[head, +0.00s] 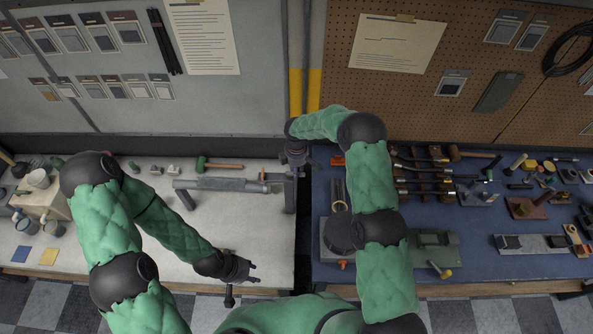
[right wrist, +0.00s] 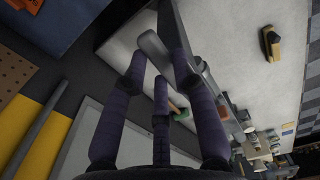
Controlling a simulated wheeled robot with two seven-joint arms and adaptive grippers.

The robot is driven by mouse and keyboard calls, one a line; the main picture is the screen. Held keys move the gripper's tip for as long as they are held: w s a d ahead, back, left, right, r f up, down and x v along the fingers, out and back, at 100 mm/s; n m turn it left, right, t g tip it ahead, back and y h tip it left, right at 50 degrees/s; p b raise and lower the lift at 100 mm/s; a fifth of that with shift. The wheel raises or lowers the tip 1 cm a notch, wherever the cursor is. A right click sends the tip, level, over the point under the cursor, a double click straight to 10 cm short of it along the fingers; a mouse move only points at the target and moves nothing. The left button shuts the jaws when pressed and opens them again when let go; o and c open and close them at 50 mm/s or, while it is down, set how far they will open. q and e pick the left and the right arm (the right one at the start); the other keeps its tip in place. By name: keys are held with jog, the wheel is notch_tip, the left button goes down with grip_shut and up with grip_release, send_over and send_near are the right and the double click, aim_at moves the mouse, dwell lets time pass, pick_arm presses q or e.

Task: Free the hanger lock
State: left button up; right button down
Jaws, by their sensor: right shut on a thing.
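A grey metal hanger fixture (head: 225,185) lies along the white bench, with an upright post at its right end near the gap between benches. My right gripper (head: 294,155) is at the top of that post. In the right wrist view my right gripper (right wrist: 160,75) is shut on a grey, round-ended lever (right wrist: 150,45), which sits between its dark fingers. The lock itself is mostly hidden by the hand in the head view. My left gripper (head: 250,272) is low over the white bench's front edge, apart from the fixture, its fingers spread and empty.
A green-headed mallet (head: 220,166) lies behind the fixture. Mugs and a box (head: 42,200) stand at the far left. The blue bench (head: 450,275) on the right is crowded with tools.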

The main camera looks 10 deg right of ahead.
jog(key=shift+s+a+m+b, duration=0.45)
jog(key=shift+a+m+b, duration=0.05)
jog(key=shift+m+b, duration=2.1)
jog(key=shift+s+a+m+b, duration=0.5)
jog(key=shift+m+b, duration=1.95)
jog(key=shift+m, duration=0.3)
jog(key=shift+s+a+m+b, duration=0.45)
jog(key=shift+m+b, duration=2.05)
jog(key=shift+m, duration=0.15)
jog(key=c, duration=1)
grip_release()
